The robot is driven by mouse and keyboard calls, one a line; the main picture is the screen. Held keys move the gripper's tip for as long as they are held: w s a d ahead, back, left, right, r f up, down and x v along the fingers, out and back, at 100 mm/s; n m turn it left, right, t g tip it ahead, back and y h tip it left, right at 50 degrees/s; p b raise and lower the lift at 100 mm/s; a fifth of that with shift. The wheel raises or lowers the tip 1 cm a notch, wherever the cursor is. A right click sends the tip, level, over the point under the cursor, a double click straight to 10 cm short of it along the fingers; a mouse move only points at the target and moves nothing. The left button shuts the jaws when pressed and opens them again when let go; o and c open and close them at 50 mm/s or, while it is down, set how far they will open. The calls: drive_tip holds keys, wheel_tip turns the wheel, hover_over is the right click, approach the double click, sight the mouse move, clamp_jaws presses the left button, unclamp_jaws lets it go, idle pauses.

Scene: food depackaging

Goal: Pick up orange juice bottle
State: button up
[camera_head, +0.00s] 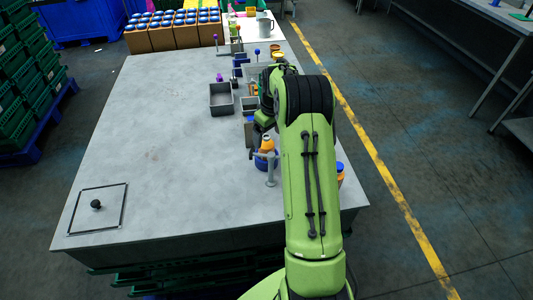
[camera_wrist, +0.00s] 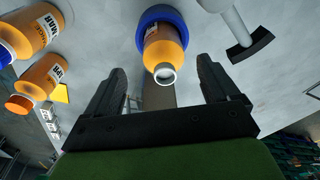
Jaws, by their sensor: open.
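An orange juice bottle (camera_wrist: 164,45) stands in a blue ring holder (camera_wrist: 150,14) in the wrist view, its white-rimmed neck facing the camera. In the head view the bottle (camera_head: 267,144) shows near the front right of the table, partly behind my arm. My gripper (camera_wrist: 158,88) is open, with one finger on each side below the bottle in the wrist view, and nothing is held between them.
A grey post with a curved dark end (camera_wrist: 246,40) stands right of the bottle. On the grey table (camera_head: 165,130), a dark grey bin (camera_head: 221,99) and boxes of blue-capped items (camera_head: 170,34) stand farther back. The table's left and middle are mostly clear.

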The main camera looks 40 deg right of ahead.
sight(266, 151)
drive_tip(key=f, duration=0.5)
drive_tip(key=shift+w+a+f, duration=0.25)
drive_tip(key=shift+s+r, duration=0.1)
drive_tip(key=shift+c, duration=1.4)
drive_tip(key=c, duration=1)
